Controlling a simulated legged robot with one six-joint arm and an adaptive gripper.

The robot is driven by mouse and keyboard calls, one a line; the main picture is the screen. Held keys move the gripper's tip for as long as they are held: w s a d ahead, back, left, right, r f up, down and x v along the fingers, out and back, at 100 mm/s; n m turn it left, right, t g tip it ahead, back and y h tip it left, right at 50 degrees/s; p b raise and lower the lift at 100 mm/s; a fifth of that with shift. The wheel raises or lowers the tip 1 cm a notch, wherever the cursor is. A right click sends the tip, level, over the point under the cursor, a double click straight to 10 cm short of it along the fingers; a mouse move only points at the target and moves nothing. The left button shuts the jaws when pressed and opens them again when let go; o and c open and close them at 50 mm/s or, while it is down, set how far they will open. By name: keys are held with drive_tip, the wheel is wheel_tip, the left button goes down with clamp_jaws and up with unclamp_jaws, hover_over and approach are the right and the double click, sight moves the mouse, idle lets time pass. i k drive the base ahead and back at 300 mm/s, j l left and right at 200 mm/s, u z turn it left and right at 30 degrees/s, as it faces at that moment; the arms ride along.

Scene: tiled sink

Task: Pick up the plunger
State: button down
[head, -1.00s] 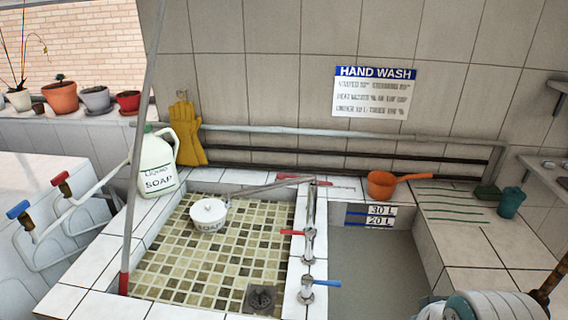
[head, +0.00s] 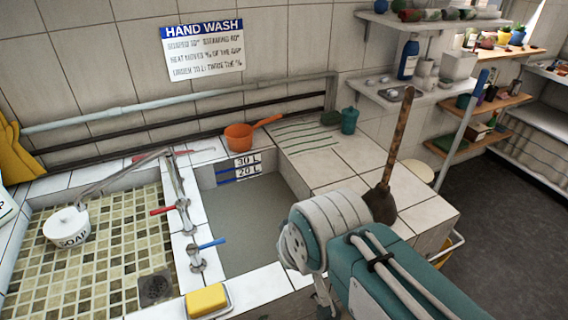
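The plunger (head: 396,145) stands on the tiled counter right of the water-filled basin. It has a long, worn wooden handle that leans slightly to the right at the top, and a dark brown cup (head: 380,204) at the bottom. My teal and white arm is in the lower right, in front of the counter, and its white joint is close to the cup in the picture. The lower edge of the cup is partly hidden behind my arm. The end of my arm and its fingers are not visible.
A tiled sink with a white soap pot (head: 66,227) is on the left. Taps with red and blue levers (head: 212,244) stand beside the basin (head: 245,225). An orange ladle (head: 239,137), a teal cup (head: 349,120) and a yellow sponge (head: 206,300) lie around it. Shelves (head: 395,93) overhang the right.

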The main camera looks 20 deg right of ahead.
sight(379, 199)
drive_tip(key=k+l+z, duration=0.2)
drive_tip(key=l+z, duration=0.15)
drive_tip(key=z, duration=0.25)
drive_tip(key=l+z, duration=0.15)
drive_tip(key=z, duration=0.3)
drive_tip(key=u, duration=0.1)
